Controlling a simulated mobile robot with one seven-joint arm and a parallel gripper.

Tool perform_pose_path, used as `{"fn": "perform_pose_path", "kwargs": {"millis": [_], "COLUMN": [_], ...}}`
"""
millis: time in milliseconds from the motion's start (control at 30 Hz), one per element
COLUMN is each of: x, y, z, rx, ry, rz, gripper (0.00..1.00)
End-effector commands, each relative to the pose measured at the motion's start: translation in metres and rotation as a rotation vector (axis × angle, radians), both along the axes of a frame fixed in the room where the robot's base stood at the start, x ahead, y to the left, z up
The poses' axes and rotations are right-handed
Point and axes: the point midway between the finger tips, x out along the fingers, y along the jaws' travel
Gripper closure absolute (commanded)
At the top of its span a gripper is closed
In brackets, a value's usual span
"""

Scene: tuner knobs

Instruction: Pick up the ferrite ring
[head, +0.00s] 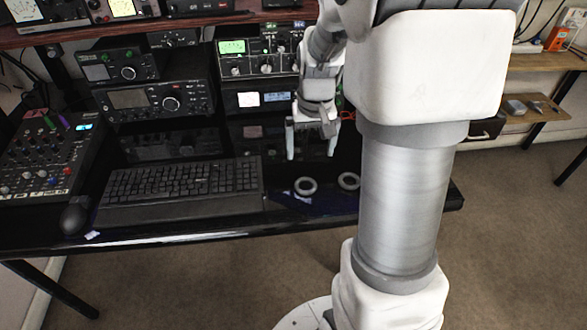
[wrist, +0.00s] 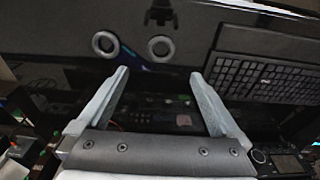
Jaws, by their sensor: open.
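Two grey rings lie side by side on the dark desk, right of the keyboard. The left ferrite ring (head: 305,186) and the right ferrite ring (head: 348,181) look alike in the head view. In the wrist view they show at the upper left, as one ring (wrist: 105,43) and another ring (wrist: 160,48). I cannot tell which one the task means. My gripper (head: 312,156) points down above the desk, behind and above the rings. Its fingers are spread and empty, as the wrist view (wrist: 160,82) also shows. Neither ring is between the fingertips.
A black keyboard (head: 183,182) lies left of the rings, with a mouse (head: 75,214) and a mixer (head: 42,158) farther left. Stacked radios (head: 160,101) stand behind. A dark blue item (head: 290,200) lies by the rings near the desk's front edge.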

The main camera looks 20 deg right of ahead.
Motion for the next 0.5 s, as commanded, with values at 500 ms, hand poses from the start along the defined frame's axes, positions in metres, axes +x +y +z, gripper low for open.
{"fn": "perform_pose_path", "kwargs": {"millis": [500], "x": [0.009], "y": [-0.002], "z": [-0.08], "rx": [0.0], "ry": [0.0], "rz": [0.001], "gripper": [0.0]}}
